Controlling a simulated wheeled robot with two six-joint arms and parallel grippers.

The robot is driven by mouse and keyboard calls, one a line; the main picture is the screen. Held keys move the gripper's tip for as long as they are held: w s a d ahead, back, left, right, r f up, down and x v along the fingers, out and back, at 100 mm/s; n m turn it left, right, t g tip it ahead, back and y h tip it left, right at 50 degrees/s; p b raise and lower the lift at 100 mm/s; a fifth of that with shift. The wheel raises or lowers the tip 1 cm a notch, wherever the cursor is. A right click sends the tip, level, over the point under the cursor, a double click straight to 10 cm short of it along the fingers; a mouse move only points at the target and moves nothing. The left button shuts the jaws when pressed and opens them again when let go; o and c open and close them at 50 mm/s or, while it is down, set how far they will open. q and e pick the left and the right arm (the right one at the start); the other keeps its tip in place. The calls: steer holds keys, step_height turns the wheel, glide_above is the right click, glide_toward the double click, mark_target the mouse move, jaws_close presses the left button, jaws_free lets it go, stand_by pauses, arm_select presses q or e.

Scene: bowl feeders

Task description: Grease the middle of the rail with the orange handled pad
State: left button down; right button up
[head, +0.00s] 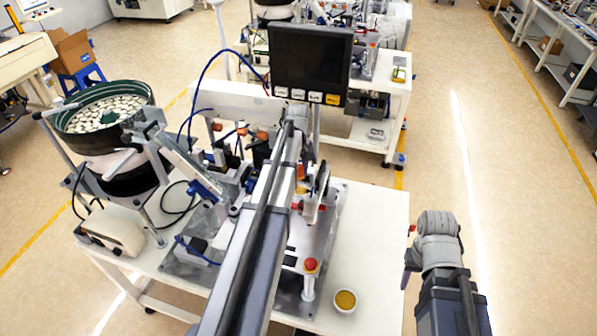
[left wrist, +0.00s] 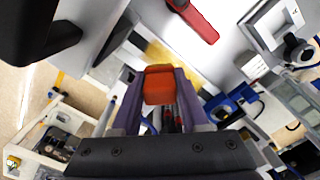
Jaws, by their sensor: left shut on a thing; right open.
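In the left wrist view my left gripper (left wrist: 160,97) is shut on the orange handle (left wrist: 158,84) of the pad. The handle sits between the two fingers; the pad's working face is hidden behind it. A blurred yellow patch (left wrist: 160,54) shows just beyond the handle; I cannot tell what it belongs to. In the head view my left arm reaches over the machine and hides much of it, so I cannot make out the rail clearly or tell whether the pad touches it. My right gripper (head: 437,224) is open, to the right of the table.
A small white cup with yellow-orange contents (head: 345,300) stands at the table's front right. A red button on a post (head: 310,265) is nearby. A bowl feeder (head: 100,112) stands at the left, and a dark monitor (head: 310,60) behind. A red lever (left wrist: 196,22) shows in the wrist view.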

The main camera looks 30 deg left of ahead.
arm_select(q)
steer(key=shift+r, duration=0.1)
step_height(320, 180, up, 3)
steer(key=p, duration=0.3)
stand_by(0.5)
